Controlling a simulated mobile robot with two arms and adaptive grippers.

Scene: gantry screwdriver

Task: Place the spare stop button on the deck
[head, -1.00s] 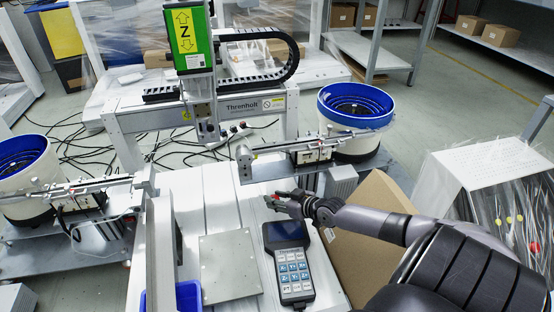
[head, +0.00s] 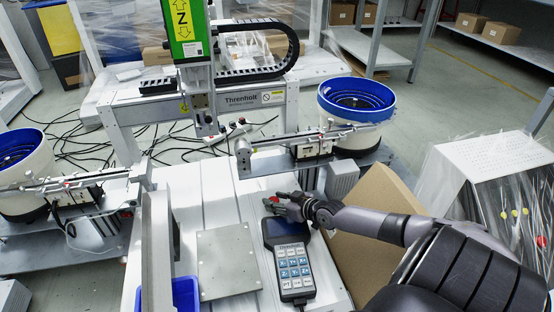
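My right gripper (head: 278,205) is low over the white slatted deck (head: 210,190), just beyond the top end of the teach pendant. It appears shut on a small red stop button (head: 274,199), whose red part shows at the fingertips; the fingers hide the rest. I cannot tell whether the button touches the deck. My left gripper is not in view.
The teach pendant (head: 288,262) and a grey square plate (head: 228,262) lie on the deck. The green Z-axis head (head: 186,30) hangs above. A feeder rail (head: 300,150) crosses behind my gripper. A cardboard box (head: 375,235) stands right; a blue bin (head: 184,295) is at the front.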

